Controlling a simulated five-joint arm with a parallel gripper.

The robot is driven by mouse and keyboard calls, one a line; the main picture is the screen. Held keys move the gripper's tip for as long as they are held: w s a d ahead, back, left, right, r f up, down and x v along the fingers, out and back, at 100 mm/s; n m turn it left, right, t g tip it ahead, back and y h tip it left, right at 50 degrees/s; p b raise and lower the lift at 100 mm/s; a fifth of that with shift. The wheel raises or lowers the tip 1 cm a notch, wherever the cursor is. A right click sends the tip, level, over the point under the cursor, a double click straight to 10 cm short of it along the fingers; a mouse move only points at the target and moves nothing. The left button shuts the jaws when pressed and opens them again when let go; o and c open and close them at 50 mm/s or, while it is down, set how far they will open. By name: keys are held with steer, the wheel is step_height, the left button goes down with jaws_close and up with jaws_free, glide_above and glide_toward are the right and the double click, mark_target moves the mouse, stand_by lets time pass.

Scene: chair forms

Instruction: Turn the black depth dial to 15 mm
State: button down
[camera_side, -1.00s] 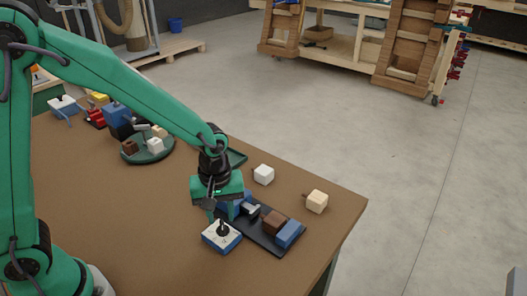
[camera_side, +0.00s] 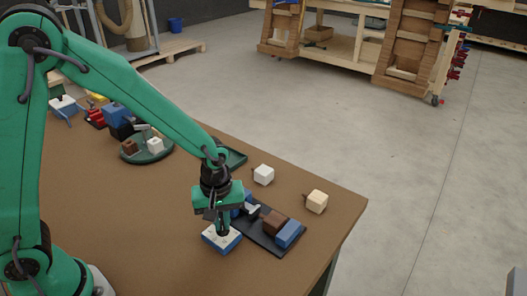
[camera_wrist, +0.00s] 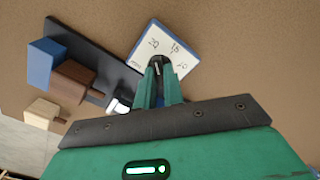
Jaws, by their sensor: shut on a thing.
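The depth dial is black and sits on a white-topped blue box (camera_side: 210,237) near the table's front edge. The white face (camera_wrist: 178,38) also shows in the wrist view, with printed numbers around the dial. They look like 20, 15 and 10, with a smaller mark at the left. My gripper (camera_side: 223,231) points down over the box and is shut on the dial. In the wrist view, my gripper's green fingers (camera_wrist: 158,72) stand on either side of the black dial (camera_wrist: 157,61). The fingers hide most of it, so its pointer's exact setting cannot be read.
Right beside the box is a black base (camera_side: 264,238) with a brown block (camera_side: 274,221) and a blue block (camera_side: 289,233). Two pale blocks (camera_side: 263,174) (camera_side: 316,201) stand behind. A round green tray (camera_side: 131,155) holds small blocks at the back left. The table's middle is clear.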

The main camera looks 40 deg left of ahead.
steer(key=shift+m, duration=0.3)
steer(key=m, duration=0.9)
stand_by(0.3)
stand_by(0.4)
steer(key=c, duration=1.5)
jaws_free()
steer(key=shift+r, duration=0.1)
